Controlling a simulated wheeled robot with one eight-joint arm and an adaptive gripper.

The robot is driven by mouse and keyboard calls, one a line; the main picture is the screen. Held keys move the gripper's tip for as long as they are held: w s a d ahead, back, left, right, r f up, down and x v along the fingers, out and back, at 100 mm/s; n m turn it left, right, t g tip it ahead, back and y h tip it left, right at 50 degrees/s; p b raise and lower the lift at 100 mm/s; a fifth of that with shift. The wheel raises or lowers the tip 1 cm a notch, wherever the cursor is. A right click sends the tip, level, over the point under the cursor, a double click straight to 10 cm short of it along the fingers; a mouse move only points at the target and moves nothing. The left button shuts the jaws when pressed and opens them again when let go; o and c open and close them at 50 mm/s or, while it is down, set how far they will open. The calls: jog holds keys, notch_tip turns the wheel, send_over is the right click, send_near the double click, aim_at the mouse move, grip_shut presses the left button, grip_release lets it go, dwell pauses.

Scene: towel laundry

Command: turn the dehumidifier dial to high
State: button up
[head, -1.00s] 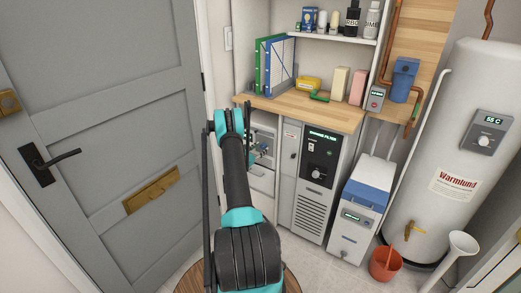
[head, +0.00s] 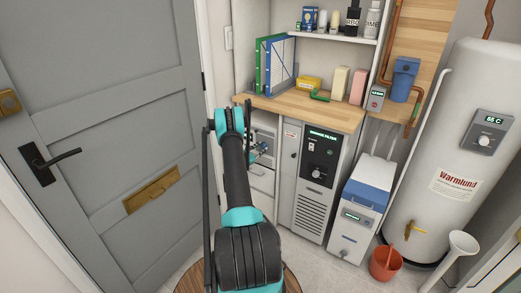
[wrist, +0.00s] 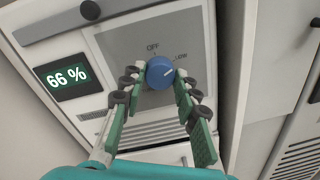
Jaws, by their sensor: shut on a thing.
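The blue dehumidifier dial (wrist: 160,72) is at the centre of the wrist view, on a grey panel (wrist: 118,42) of the white dehumidifier. OFF is printed above the dial and LOW to its upper right; no HIGH label is visible. A short pale mark on the dial points to the upper right, roughly toward LOW. My gripper (wrist: 158,80) is shut on the dial, a green-backed finger on each side. In the head view my gripper (head: 260,150) is at the white unit left of the safe-like cabinet, and my arm hides much of that unit.
A display (wrist: 68,77) left of the dial reads 66 %. A wooden counter (head: 310,113) overhangs the units. A dark-panelled cabinet (head: 318,160) stands to the right, then a blue-topped white unit (head: 362,197) and a water heater (head: 450,140). A grey door (head: 110,110) is at left.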

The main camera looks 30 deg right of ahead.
jog(key=m, duration=0.7)
jog(key=shift+s, duration=0.1)
jog(key=m, duration=0.3)
jog(key=shift+m+y, duration=0.3)
jog(key=shift+m+t, duration=0.4)
jog(key=shift+m, duration=1.3)
jog(key=o, duration=1.2)
jog(key=shift+c, duration=0.2)
jog(key=shift+r, duration=0.1)
